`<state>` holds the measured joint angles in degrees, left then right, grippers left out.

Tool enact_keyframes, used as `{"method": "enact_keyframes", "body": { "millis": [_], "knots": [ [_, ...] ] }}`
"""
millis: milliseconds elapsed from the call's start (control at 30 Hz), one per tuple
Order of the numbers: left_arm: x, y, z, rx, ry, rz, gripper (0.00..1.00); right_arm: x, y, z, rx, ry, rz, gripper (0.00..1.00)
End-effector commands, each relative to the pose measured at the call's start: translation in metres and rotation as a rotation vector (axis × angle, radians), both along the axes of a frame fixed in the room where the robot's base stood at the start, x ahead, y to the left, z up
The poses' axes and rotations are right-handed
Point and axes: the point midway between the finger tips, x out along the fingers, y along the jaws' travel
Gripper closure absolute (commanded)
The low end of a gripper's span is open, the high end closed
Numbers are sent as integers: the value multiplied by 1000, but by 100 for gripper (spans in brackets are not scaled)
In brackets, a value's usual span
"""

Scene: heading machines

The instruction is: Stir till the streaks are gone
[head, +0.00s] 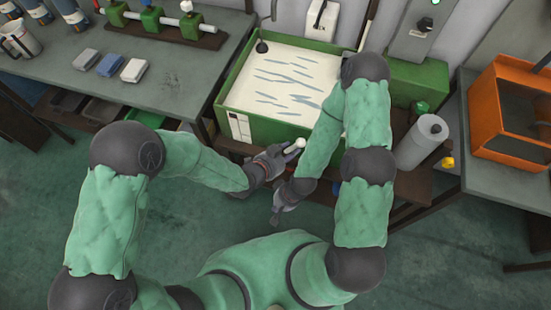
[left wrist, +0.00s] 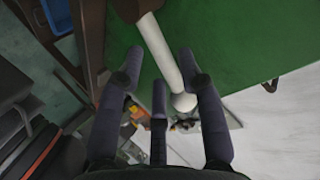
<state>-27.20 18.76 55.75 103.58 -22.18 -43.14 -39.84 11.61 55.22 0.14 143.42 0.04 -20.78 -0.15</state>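A green tank (head: 224,97) holds pale cream liquid (head: 285,80) with several grey-blue streaks across it, in the head view. My left gripper (head: 291,153) is at the tank's front wall, beside a small white knob. In the left wrist view, a white rod with a ball end (left wrist: 165,55) lies between the spread fingers of my left gripper (left wrist: 163,80); they do not visibly close on it. A dark round-ended tool (head: 262,47) is at the tank's back left corner. My right gripper (head: 279,212) hangs low in front of the tank; its fingers are unclear.
A left bench (head: 175,75) carries small blocks, a metal jug and a rack with coloured fittings. A grey cylinder (head: 422,140) stands right of the tank. An orange box (head: 500,100) sits on the right bench. Open floor lies in front.

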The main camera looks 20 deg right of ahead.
Motion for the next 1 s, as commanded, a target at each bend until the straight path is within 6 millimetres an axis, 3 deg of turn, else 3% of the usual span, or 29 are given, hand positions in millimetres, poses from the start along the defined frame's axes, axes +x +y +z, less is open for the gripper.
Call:
{"method": "enact_keyframes", "body": {
  "millis": [533, 1000],
  "knots": [
    [-38, 63, 41, 0, -2, 2, 63, 0, 0, 0, 0, 0, 0, 100],
    [-48, 76, 49, 1, 0, -1, 63, 0, 0, 0, 0, 0, 0, 100]
  ]
}}
